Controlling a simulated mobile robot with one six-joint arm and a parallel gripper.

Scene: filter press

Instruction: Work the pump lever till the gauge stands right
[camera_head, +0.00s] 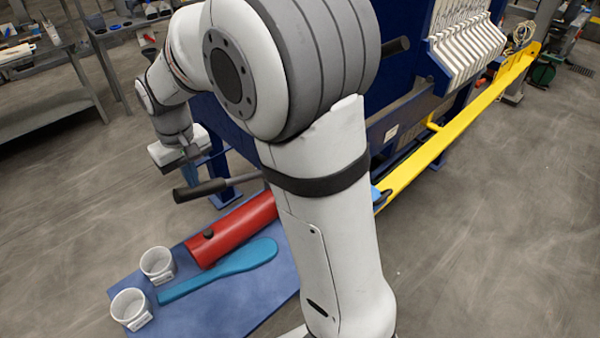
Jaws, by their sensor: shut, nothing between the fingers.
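The pump lever (203,189) shows left of centre as a bar with a thick dark grip, pointing left, above a red cylinder. Its right end runs behind my arm. My gripper (190,172) hangs at the end of my arm, just above the dark grip. It is shut and empty. I cannot tell whether its fingertips touch the lever. No gauge shows in this view; my arm covers much of the middle of the picture.
A blue mat (225,305) holds the red cylinder (240,228), a teal paddle (220,270) and two white cups (130,308). The blue press carries white plates (465,48) and a yellow rail (455,130). Grey benches stand at upper left. The floor at right is clear.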

